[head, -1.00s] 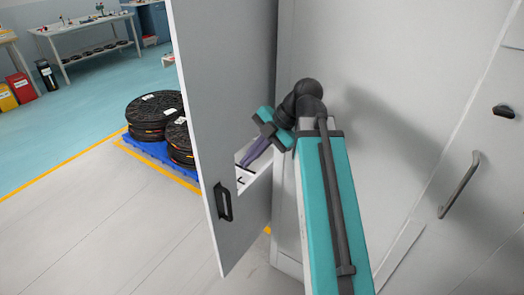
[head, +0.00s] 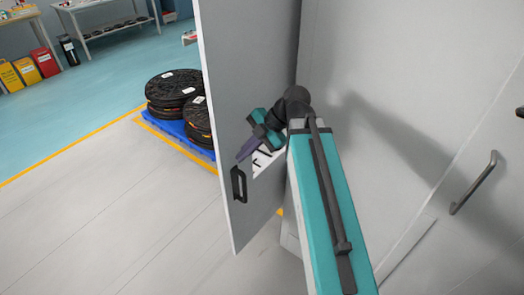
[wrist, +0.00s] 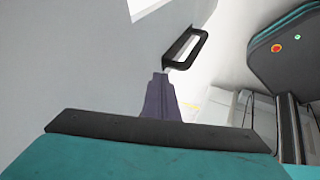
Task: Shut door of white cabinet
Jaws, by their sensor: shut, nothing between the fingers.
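The white cabinet's door (head: 225,90) stands open in the head view, with its edge toward the left. A black bar handle (head: 239,185) is on the door face turned to me. My gripper (head: 240,158) is shut and empty, just above the handle on the same side of the door. In the wrist view, the purple fingers (wrist: 160,80) are together and point toward the door (wrist: 85,70). The handle (wrist: 187,48) lies just beyond the fingertips there. I cannot tell whether the fingers touch the door. My arm hides part of the cabinet.
A pale panel on the right carries another handle (head: 473,183). Black reels (head: 173,88) are stacked on a blue pallet (head: 190,138) behind the door, at left. Coloured bins (head: 27,70) and a work table (head: 100,8) stand farther back. The floor at front left is clear.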

